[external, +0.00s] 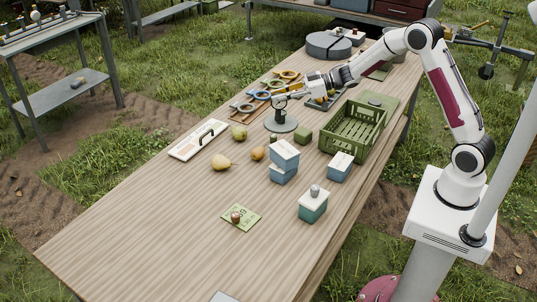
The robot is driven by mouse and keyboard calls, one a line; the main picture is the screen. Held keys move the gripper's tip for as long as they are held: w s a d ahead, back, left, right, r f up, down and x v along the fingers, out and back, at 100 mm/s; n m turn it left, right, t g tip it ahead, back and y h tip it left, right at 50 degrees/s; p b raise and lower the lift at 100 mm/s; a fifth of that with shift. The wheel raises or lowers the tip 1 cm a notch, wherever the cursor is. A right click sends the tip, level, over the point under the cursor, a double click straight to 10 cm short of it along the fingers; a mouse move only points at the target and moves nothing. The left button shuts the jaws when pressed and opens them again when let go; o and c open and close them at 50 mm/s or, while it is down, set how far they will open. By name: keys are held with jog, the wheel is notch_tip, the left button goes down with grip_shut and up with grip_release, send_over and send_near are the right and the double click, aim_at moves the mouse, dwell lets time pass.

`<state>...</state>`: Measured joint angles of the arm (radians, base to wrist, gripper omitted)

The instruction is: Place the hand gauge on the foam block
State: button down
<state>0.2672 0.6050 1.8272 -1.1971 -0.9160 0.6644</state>
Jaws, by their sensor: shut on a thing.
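Coloured rings (262,95) lie on boards left of my gripper. A green crate (353,129) stands to the right. The table's (165,235) near left is mostly clear.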

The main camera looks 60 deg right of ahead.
jog(key=s+d+m+t+h, duration=0.1)
jog(key=s+d+m+h, duration=0.1)
jog(key=d, duration=1.1)
jog(key=s+h, duration=0.1)
jog(key=s, duration=0.1)
jog(key=shift+s+d+f+m, duration=0.2)
jog(key=shift+s+f+m, duration=0.1)
jog(key=shift+m, duration=0.1)
notch_tip(320, 180, down, 6)
jog(key=shift+f, duration=0.15)
jog(key=shift+f, duration=1.85)
jog(key=shift+f, duration=0.1)
